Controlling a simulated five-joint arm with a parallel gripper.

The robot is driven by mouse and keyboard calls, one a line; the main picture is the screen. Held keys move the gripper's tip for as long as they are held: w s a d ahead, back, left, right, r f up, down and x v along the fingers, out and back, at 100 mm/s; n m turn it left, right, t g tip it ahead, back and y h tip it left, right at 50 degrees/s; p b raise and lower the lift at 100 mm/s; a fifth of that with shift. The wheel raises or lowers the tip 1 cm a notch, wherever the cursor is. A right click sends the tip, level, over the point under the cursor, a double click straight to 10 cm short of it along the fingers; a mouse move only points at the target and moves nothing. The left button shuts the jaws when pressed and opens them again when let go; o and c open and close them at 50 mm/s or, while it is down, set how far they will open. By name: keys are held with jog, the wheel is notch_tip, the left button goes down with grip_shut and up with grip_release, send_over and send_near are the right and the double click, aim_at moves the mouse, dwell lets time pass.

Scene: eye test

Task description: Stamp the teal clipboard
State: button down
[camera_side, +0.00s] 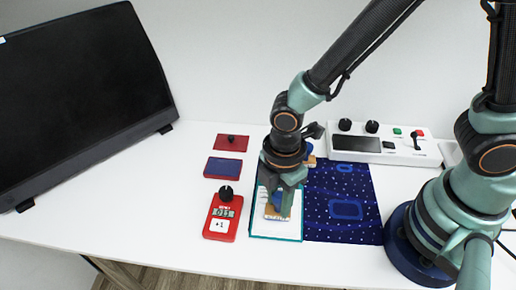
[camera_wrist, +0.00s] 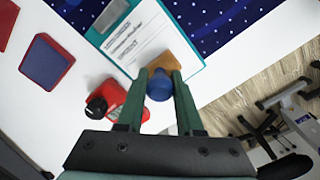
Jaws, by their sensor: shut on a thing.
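The teal clipboard (camera_side: 275,239) lies on the white table with a white printed sheet on it. Its teal edge also shows in the wrist view (camera_wrist: 190,47). My gripper (camera_side: 277,192) points down over the clipboard. In the wrist view my gripper (camera_wrist: 160,76) is shut on a stamp with a round blue knob (camera_wrist: 160,86) and a wooden block. The wooden block (camera_side: 278,213) appears over the sheet in the side view. I cannot tell whether it touches the paper. The block's underside and part of the sheet are hidden.
A red counter (camera_side: 221,214) with a black knob stands close left of the clipboard. A blue-and-red pad (camera_side: 223,168) and a red plate (camera_side: 232,142) lie behind it. A patterned blue cloth (camera_side: 346,210) lies right. A white control panel (camera_side: 385,145) and black screen (camera_side: 80,85) stand farther back.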

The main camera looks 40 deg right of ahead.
jog(key=shift+f, duration=0.55)
dwell(1.3)
jog(key=shift+r, duration=3.55)
